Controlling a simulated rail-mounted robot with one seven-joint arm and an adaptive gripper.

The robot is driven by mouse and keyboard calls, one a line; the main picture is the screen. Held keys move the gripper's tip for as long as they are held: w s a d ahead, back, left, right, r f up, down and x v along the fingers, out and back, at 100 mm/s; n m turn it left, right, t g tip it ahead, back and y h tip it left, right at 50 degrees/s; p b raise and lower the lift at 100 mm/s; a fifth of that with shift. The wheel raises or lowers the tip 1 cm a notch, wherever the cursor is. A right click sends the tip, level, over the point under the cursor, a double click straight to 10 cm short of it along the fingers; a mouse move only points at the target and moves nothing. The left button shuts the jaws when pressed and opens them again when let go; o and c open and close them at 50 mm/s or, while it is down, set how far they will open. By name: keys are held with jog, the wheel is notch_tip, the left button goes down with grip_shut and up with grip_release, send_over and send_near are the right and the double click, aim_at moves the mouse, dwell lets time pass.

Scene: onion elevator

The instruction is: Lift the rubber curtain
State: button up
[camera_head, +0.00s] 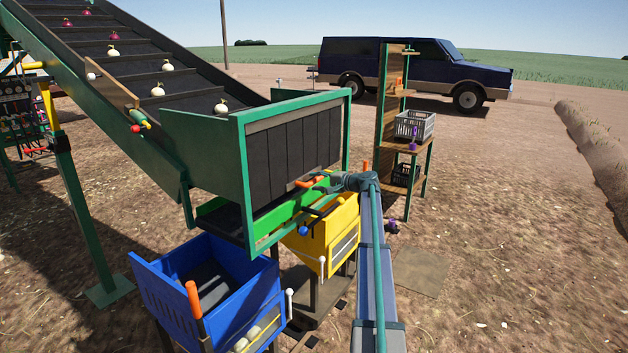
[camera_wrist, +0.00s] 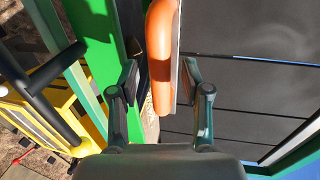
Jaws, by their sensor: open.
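The rubber curtain (camera_head: 285,158), made of dark hanging strips, closes the front of the green frame at the conveyor's lower end. It hangs down and fills the right of the wrist view (camera_wrist: 250,95). An orange handle (camera_head: 309,182) sits at its bottom edge and also shows in the wrist view (camera_wrist: 162,50). My gripper (camera_head: 327,183) is at the handle. In the wrist view my gripper (camera_wrist: 160,80) is open, with a finger on each side of the handle's near end. I cannot tell whether either finger touches it.
A green chute (camera_head: 285,218) lies just below the curtain. A yellow bin (camera_head: 340,232) and a blue bin (camera_head: 180,290) stand below it. Onions (camera_head: 158,90) lie on the conveyor. A wooden shelf (camera_head: 390,100) with crates stands behind, and a dark truck (camera_head: 415,70) farther back.

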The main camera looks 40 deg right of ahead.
jog(key=shift+x, duration=0.9)
jog(key=shift+s, duration=0.1)
grip_shut()
